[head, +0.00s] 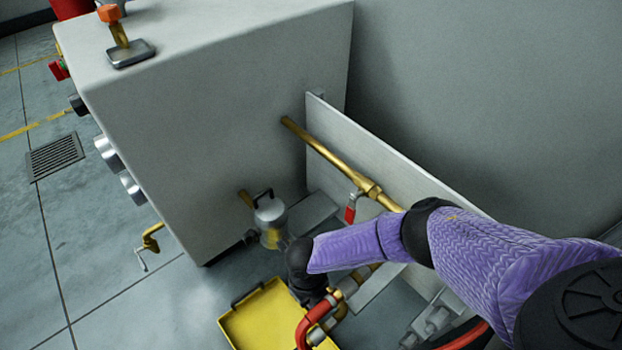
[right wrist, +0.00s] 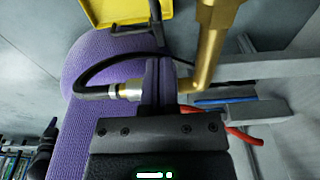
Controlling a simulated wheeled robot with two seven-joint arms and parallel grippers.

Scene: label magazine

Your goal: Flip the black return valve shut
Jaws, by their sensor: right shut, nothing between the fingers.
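I cannot pick out the black return valve for certain; my right arm covers part of the pipework in the head view. A brass pipe (head: 330,157) runs from the grey cabinet along a pale panel and carries a valve with a red handle (head: 350,213). In the right wrist view, my right gripper (right wrist: 158,62) is shut and empty, close beside a vertical brass pipe (right wrist: 207,50). A black curved hose (right wrist: 92,72) with a silver ferrule (right wrist: 128,90) passes by the fingers. Its fingertips are hidden in the head view. My left gripper is out of view.
The grey cabinet (head: 190,110) stands left, with knobs on its side. A yellow tray (head: 240,325) lies on the floor below the pipes, near a silver canister (head: 270,215) and red hose (head: 305,328). The pale panel (head: 400,165) borders the pipework; open floor lies left.

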